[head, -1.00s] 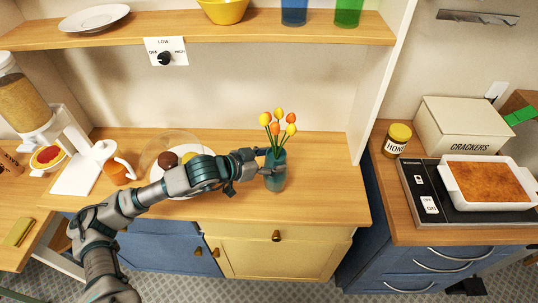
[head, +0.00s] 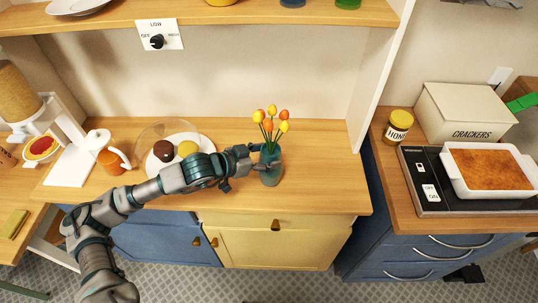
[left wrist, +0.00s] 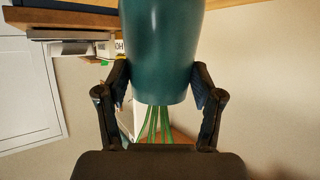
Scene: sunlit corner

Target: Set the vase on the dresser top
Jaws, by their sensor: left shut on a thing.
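The teal vase (head: 271,168) holds several yellow and orange tulips and is upright at the right part of the wooden dresser top (head: 325,165). My left gripper (head: 268,163) is shut on the vase from its left side, around its upper body. In the left wrist view the vase (left wrist: 162,45) appears upside down between the two fingers (left wrist: 162,90), with green stems below its rim. Its base is cut off there, and I cannot tell whether it touches the top. My right gripper is not in view.
A shelf (head: 240,17) runs above. The top right of the vase is clear.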

